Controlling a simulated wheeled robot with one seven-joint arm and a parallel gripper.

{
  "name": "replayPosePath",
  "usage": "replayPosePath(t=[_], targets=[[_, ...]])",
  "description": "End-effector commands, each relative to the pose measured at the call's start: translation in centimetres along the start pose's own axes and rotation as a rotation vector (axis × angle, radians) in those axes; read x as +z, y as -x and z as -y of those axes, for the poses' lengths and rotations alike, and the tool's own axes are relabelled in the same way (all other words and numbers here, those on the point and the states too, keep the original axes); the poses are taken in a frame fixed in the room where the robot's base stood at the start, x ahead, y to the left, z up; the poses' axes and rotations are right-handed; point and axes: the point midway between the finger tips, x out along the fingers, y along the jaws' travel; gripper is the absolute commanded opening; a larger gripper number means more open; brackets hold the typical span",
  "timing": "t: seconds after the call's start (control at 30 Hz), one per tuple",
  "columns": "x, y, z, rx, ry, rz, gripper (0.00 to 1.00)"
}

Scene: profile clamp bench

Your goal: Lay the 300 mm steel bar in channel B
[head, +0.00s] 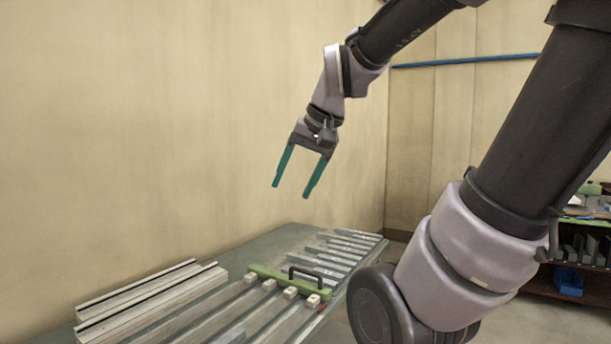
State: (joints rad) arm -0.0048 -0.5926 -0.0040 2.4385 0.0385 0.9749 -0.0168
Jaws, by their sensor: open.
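My gripper (291,191) is open and empty, with two teal fingers pointing down. It is high above the bench, clear of everything on it. Several grey steel bars (322,263) of differing lengths lie side by side at the far right of the bench. Their markings are too small to read, so I cannot tell which is the 300 mm one. Long parallel channels (218,318) run along the near part of the bench and out of the bottom of the view. No letters are readable, so I cannot tell which is channel B.
A green clamp bar (262,274) with a black handle (305,274) and several pale blocks lies across the channels' far end. Long pale profiles (150,290) lie on the left. The bench top (283,242) is bare near the wall. A shelf with a blue bin (568,281) stands far right.

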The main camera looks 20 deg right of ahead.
Motion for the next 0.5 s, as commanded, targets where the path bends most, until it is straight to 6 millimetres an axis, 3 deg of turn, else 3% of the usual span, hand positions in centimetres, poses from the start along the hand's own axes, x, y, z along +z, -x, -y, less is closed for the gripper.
replayPosePath(t=[0.2, 0.5], targets=[[1.1, 2.5, -1.1, -0.007, 0.053, -0.131, 0.67], [1.2, 2.7, -1.3, -0.007, 0.059, -0.145, 0.67]])
